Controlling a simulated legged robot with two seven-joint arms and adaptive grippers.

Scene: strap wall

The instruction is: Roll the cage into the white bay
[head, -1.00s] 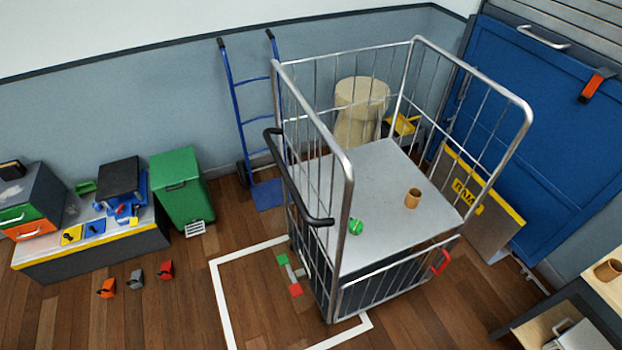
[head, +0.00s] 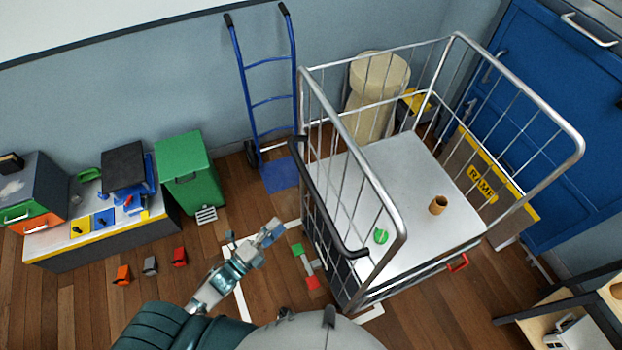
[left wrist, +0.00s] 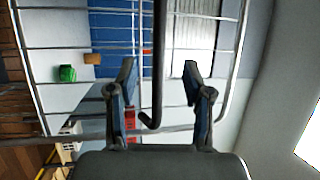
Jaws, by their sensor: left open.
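The wire cage (head: 440,170) stands upright on the wood floor, with a green item (head: 381,236) and a brown cup (head: 438,205) on its grey deck. Its black push handle (head: 325,212) runs along the left side. The white bay outline (head: 243,300) is on the floor to the left of the cage and partly under it, partly hidden by my arm. My left gripper (head: 262,237) is open and empty, left of the handle and apart from it. In the left wrist view the dark handle bar (left wrist: 159,60) shows between the open fingers (left wrist: 163,90). My right gripper is not in view.
A blue hand truck (head: 265,100) leans at the wall behind the cage. A green bin (head: 190,175) and a low bench (head: 100,235) stand at the left. A ramp board (head: 485,185) leans by the blue door (head: 560,110). A shelf (head: 560,305) is at the lower right.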

